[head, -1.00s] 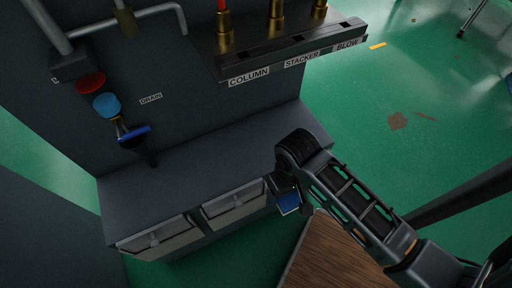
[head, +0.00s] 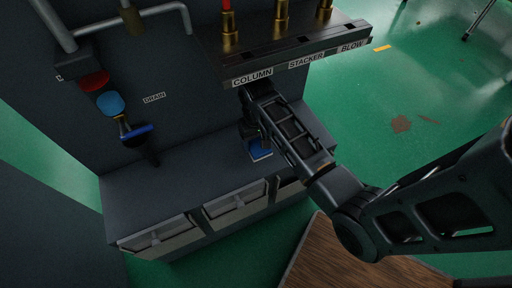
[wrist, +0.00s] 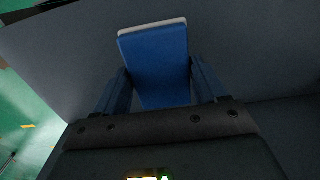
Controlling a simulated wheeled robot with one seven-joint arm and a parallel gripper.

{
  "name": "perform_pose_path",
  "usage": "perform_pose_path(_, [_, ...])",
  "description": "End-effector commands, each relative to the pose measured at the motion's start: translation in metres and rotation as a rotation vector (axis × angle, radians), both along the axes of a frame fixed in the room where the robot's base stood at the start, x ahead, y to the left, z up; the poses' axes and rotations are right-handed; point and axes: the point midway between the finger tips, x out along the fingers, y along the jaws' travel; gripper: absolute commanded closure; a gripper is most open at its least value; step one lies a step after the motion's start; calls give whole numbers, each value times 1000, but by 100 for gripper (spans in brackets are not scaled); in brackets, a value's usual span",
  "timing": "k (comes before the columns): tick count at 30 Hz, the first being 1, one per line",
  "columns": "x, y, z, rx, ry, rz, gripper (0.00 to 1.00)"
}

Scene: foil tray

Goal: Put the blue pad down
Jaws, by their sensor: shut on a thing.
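The blue pad (wrist: 155,62) is a flat blue block with a pale layer at its far edge. It is held between the two fingers of my gripper (wrist: 160,85) in the wrist view. In the head view the blue pad (head: 259,149) shows below my gripper (head: 256,138), over the top of the grey cabinet ledge (head: 180,178). I cannot tell whether the pad touches the ledge. Part of the pad's near end is hidden by the gripper body in the wrist view.
Above the ledge is a shelf edge (head: 300,62) with brass fittings and labels. At left are a red knob (head: 95,80), a blue knob (head: 110,103) and a blue-handled valve (head: 138,134). Drawers (head: 236,203) front the ledge. A wooden surface (head: 340,262) lies at lower right. The ledge's left part is clear.

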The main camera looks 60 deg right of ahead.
Motion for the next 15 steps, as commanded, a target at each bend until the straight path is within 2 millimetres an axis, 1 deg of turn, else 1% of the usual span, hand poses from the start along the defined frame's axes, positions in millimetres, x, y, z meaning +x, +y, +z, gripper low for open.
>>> perform_pose_path(1, [0, 0, -5, -1, -2, 0, 53])
perform_pose_path(6, [1, 0, -17, -1, -3, 0, 53])
perform_pose_path(12, [0, 0, -45, 0, -1, 0, 53])
perform_pose_path(15, [3, -2, -50, -1, -3, 0, 53])
